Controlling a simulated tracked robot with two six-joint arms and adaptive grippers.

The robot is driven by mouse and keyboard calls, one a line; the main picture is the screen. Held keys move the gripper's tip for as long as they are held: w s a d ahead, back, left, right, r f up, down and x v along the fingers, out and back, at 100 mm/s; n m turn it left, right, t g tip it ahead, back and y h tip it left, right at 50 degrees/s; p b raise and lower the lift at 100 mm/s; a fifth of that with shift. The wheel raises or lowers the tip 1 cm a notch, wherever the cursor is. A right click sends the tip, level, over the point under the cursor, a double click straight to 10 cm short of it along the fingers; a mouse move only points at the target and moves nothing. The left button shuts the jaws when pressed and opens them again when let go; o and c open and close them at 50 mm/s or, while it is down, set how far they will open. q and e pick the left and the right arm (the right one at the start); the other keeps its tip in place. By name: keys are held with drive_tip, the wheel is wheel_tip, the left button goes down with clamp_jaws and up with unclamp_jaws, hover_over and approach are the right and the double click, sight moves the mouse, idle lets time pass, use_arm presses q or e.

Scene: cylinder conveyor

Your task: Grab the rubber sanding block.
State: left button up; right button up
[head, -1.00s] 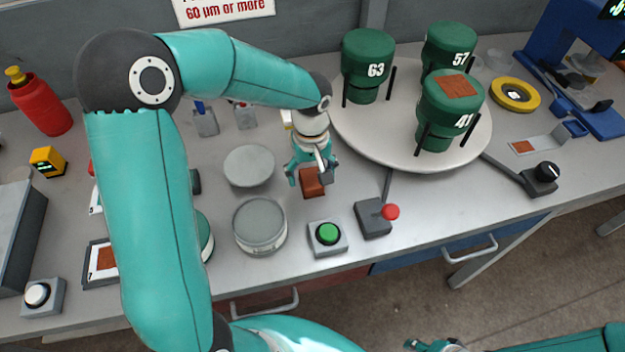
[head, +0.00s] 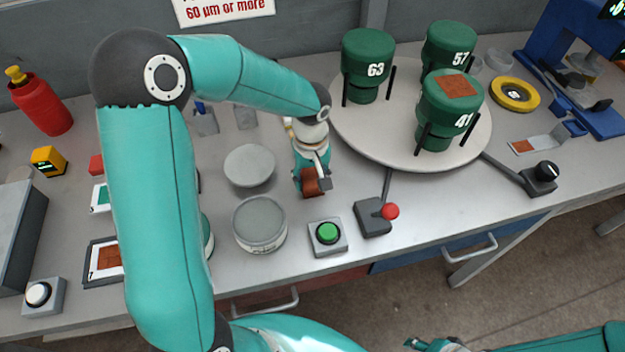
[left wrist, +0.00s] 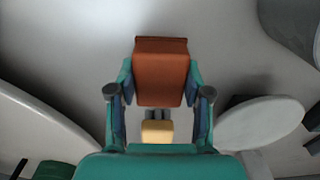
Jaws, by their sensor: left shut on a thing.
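The rubber sanding block is a reddish-brown block (head: 312,183) near the middle of the bench, behind the green button. My left gripper (head: 312,177) comes down over it from behind and is shut on it. In the left wrist view the block (left wrist: 161,72) sits between the two fingers of my left gripper (left wrist: 160,95), one finger against each side. I cannot tell whether the block still touches the bench. Part of my right gripper (head: 430,345) shows at the bottom edge, too cut off to read its fingers.
A round turntable (head: 385,150) with green numbered canisters stands to the right. A grey tin (head: 260,225) and a round lid (head: 250,166) are left of the block. A green button box (head: 328,237) and a red-knobbed lever box (head: 374,218) stand in front.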

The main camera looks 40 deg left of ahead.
sight(311, 177)
use_arm(q)
drive_tip(key=shift+r, duration=0.15)
wheel_tip(311, 177, up, 20)
idle(0.7)
idle(0.8)
